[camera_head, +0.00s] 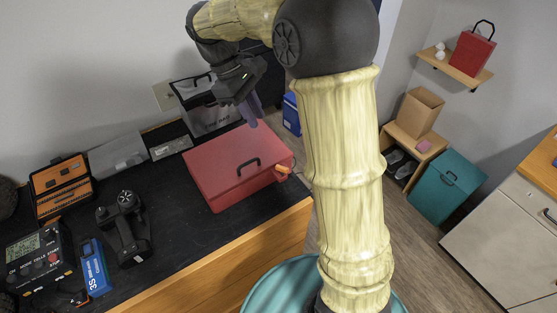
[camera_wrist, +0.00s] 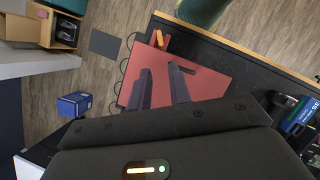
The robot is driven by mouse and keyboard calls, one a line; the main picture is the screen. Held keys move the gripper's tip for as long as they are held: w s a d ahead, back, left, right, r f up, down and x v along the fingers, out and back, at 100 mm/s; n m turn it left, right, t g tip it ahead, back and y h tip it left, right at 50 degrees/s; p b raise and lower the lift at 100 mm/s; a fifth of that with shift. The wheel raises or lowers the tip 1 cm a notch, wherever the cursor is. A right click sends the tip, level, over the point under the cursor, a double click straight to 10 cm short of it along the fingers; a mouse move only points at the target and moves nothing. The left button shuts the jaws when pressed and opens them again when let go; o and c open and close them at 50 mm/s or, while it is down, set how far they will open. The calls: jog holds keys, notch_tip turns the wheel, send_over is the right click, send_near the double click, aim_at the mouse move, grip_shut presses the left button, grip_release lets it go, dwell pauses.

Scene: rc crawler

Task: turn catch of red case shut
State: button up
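The red case (camera_head: 222,172) lies on the black bench top near its right end, with its lid down and a black handle (camera_head: 248,161) on top. Its orange catch (camera_head: 283,169) sticks out at the right side. In the wrist view the red case (camera_wrist: 215,82) lies beyond my fingers, with the orange catch (camera_wrist: 160,39) near its upper left corner. I cannot tell how far the catch is turned. My gripper (camera_head: 257,118) is above the case's back edge, apart from the catch. Its two fingers (camera_wrist: 159,68) stand apart with nothing between them.
A grey bag (camera_head: 207,116) stands behind the case. A controller (camera_head: 124,228), a blue box (camera_head: 96,267) and an orange organizer (camera_head: 62,187) are on the bench to the left. A teal box (camera_head: 447,187) stands on the floor at right.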

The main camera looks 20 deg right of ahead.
aim_at(281, 167)
jog(key=p+x, duration=0.3)
jog(key=x, duration=1.3)
jog(key=shift+f, duration=0.15)
jog(key=shift+c, duration=0.4)
grip_shut()
